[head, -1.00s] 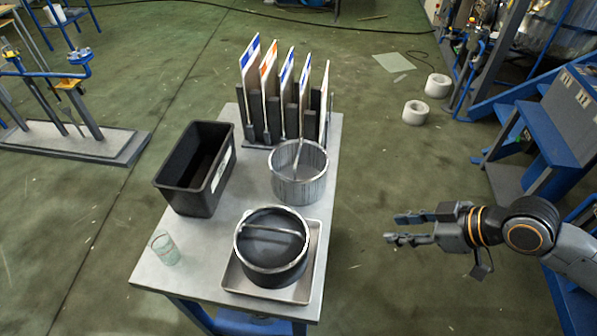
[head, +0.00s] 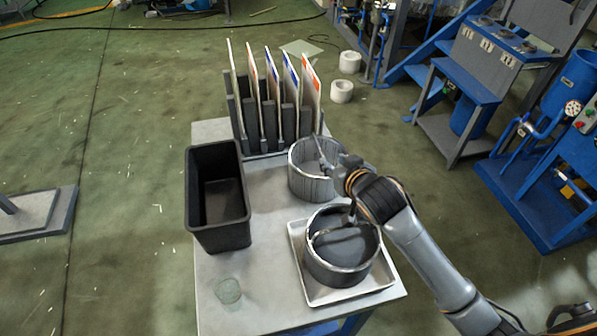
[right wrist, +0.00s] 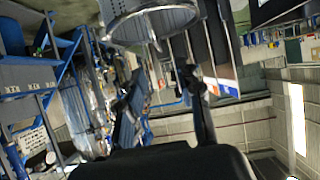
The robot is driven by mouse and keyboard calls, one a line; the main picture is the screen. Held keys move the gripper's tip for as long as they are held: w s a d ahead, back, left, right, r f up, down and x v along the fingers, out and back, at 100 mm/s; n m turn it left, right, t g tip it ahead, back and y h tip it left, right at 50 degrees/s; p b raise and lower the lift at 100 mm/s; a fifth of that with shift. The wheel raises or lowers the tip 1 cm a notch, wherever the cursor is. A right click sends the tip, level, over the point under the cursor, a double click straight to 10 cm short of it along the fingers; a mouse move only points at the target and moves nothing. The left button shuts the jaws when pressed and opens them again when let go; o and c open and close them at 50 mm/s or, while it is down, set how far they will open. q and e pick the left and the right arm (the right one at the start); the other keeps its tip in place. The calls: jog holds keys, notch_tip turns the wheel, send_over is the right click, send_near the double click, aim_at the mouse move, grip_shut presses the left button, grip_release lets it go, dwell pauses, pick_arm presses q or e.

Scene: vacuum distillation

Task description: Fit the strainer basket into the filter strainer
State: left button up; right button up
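A pale, mesh-walled round strainer basket (head: 305,181) with a bar across its top stands on the table behind the tray. It also shows at the top of the right wrist view (right wrist: 165,20). A second round vessel (head: 335,270), dark inside with a bar across it, sits in a shallow tray (head: 312,296). My right gripper (head: 332,160) is at the pale basket's right rim, close to its bar. Its fingers are small and partly hidden, so I cannot tell whether they grip the bar. My left gripper is out of view. I cannot identify the filter strainer.
The table (head: 265,200) also holds a black bin (head: 220,235), a clear glass (head: 228,291) and a rack of upright panels (head: 265,135). Blue equipment (head: 470,80) stands at the right. White rolls (head: 341,92) lie on the open floor behind.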

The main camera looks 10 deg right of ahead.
aim_at(320, 148)
jog(key=x, duration=0.8)
jog(key=shift+d+r+p, duration=0.1)
jog(key=shift+d+p, duration=0.25)
jog(key=shift+w+f, duration=0.25)
jog(key=shift+w, duration=0.25)
jog(key=shift+w+a+f, duration=0.1)
jog(key=shift+w, duration=0.25)
jog(key=p+x, duration=0.1)
jog(key=x, duration=0.2)
jog(key=shift+w, duration=0.1)
jog(key=shift+w+f, duration=0.3)
jog(key=shift+w, duration=0.15)
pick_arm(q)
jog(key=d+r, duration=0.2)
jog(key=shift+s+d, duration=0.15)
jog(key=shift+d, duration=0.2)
